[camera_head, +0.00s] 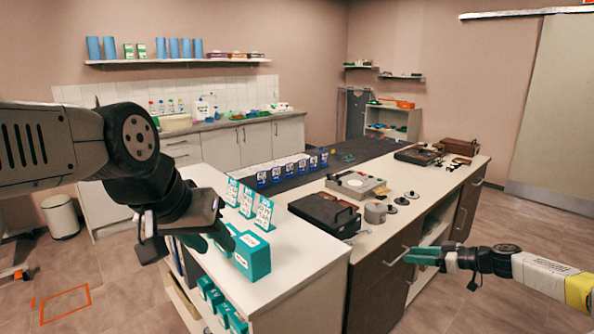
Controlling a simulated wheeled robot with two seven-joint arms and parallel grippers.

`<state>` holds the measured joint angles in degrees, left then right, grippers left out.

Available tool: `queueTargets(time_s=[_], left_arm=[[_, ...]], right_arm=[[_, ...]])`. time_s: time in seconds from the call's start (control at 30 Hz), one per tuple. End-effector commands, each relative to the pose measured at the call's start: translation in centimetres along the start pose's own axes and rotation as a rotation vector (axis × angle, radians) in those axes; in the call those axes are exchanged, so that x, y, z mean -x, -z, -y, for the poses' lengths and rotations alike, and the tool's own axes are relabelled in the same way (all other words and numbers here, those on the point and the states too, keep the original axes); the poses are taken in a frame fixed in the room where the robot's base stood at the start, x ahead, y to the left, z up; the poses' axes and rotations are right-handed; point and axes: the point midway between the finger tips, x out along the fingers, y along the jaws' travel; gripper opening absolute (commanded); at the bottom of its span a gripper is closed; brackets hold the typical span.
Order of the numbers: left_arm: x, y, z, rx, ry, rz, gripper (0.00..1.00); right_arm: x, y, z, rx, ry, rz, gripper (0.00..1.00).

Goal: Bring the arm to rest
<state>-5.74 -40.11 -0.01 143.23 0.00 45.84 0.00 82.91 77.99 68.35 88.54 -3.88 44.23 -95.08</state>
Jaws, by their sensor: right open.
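My left arm reaches in from the left in the head view, large and close to the camera. Its left gripper (222,238) hangs over the near end of the white counter, with dark teal fingers beside a teal box (253,257). I cannot tell whether the fingers touch the box or how wide they stand. My right gripper (424,257) comes in from the right, with teal fingers pointing left. It is open and looks empty, in front of the counter's dark drawer fronts.
The white counter (300,268) carries teal and blue card stands, a black case (324,214), a grey device (355,185) and small round parts. Teal boxes sit on a shelf below its near end. A white bin (61,216) stands at left. Floor at right is clear.

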Motion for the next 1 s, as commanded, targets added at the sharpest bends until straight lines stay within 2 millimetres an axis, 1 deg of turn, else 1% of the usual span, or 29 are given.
queueTargets(time_s=[0.03,0.17,0.27,0.37,0.4,0.5,0.63,0.73,0.87,1.0], left_arm=[[0.0,0.0,0.0,0.000,0.000,0.000,0.36],[0.0,0.0,0.0,0.000,0.000,0.000,0.36],[0.0,0.0,0.0,0.000,0.000,0.000,0.36],[0.0,0.0,0.0,0.000,0.000,0.000,0.36],[0.0,0.0,0.0,0.000,0.000,0.000,0.36],[0.0,0.0,0.0,0.000,0.000,0.000,0.36],[0.0,0.0,0.0,0.000,0.000,0.000,0.36],[0.0,0.0,0.0,0.000,0.000,0.000,0.36],[0.0,0.0,0.0,0.000,0.000,0.000,0.36],[0.0,0.0,0.0,0.000,0.000,0.000,0.36]], right_arm=[[-0.9,0.6,0.8,0.002,0.028,0.032,0.44],[-3.1,1.7,3.2,-0.013,0.097,0.122,0.44],[-4.7,2.7,5.5,-0.026,0.150,0.213,0.44],[-6.3,3.8,8.4,-0.043,0.201,0.338,0.44],[-6.8,4.3,9.8,-0.051,0.217,0.398,0.44],[-7.4,5.5,13.0,-0.073,0.232,0.548,0.44],[-7.1,7.3,16.6,-0.098,0.197,0.723,0.44],[-6.2,9.0,18.9,-0.115,0.136,0.835,0.44],[-4.4,11.6,21.9,-0.139,0.020,0.939,0.44],[-1.9,14.7,25.0,-0.173,-0.134,0.989,0.44]])
